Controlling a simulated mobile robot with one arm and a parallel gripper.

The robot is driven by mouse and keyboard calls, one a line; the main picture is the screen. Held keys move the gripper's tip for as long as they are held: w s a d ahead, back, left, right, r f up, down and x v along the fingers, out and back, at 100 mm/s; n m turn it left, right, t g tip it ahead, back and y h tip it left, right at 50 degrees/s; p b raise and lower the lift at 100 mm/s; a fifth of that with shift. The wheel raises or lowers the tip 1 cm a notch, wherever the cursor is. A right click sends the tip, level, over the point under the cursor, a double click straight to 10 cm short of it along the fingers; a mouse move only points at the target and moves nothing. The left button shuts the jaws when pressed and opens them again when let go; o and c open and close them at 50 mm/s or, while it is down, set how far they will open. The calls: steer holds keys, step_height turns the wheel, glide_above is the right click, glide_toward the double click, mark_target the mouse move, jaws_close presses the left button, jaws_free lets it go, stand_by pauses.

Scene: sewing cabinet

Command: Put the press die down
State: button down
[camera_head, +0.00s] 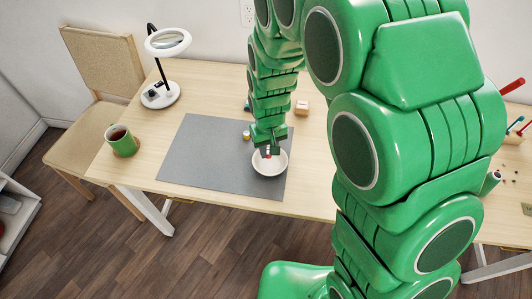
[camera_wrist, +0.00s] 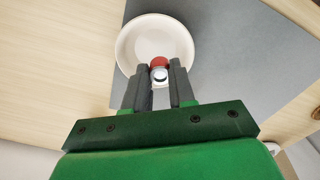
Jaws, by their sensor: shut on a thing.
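The press die is a small piece with a white, dark-ringed top and a red part. In the wrist view my gripper (camera_wrist: 160,72) is shut on the press die (camera_wrist: 159,75), with one dark finger on each side. A white bowl (camera_wrist: 136,40) lies beneath and beyond the fingertips. In the head view my gripper (camera_head: 268,150) is over the bowl (camera_head: 281,167), and the die shows as a small red and white spot (camera_head: 268,154). Whether the die touches the bowl cannot be told.
The bowl stands on a grey mat (camera_head: 205,160) on the wooden table (camera_head: 215,85). A small brassy item (camera_head: 246,135) and a wooden block (camera_head: 301,108) are near my gripper. A magnifier lamp (camera_head: 160,93) and green mug (camera_head: 122,142) stand left. The mat's left part is clear.

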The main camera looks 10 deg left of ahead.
mark_target(266, 161)
steer(key=shift+w+a+f, duration=0.25)
steer(key=shift+w+f, duration=0.3)
steer(key=shift+f, duration=0.2)
steer(key=shift+w+a+f, duration=0.25)
steer(key=shift+w+f, duration=0.25)
steer(key=shift+f, duration=1.7)
steer(key=shift+f, duration=0.1)
steer(key=c, duration=1.2)
jaws_free()
step_height(266, 161, up, 12)
steer(key=shift+r, duration=0.15)
